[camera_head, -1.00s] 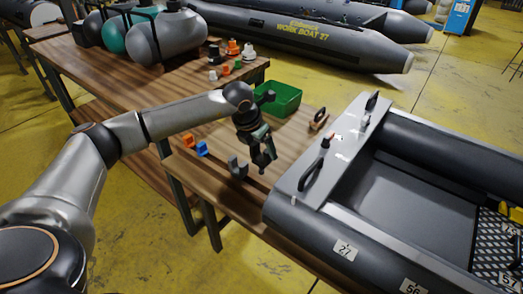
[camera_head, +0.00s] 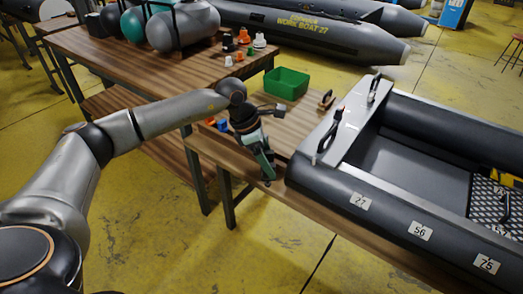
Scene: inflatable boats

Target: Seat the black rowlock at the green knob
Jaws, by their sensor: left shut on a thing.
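My left gripper (camera_head: 267,174) hangs fingers-down in front of the wooden table's edge, just left of the boat's near corner. It is shut on a small dark piece at its fingertips, seemingly the black rowlock; its shape is mostly hidden. The grey inflatable boat (camera_head: 322,180) lies at the right with a pale board (camera_head: 348,122) across its end. Black fittings stand on the board, one near (camera_head: 328,138) and one far (camera_head: 373,88), with a small orange-red knob (camera_head: 341,108) between them. I cannot make out a green knob on the boat. My right gripper is out of view.
An open green bin (camera_head: 287,84) stands on the table behind my gripper. Small orange (camera_head: 210,122) and blue (camera_head: 222,126) parts lie left of my wrist. Several small parts and tanks (camera_head: 183,28) stand on the back bench. Floor is open in front.

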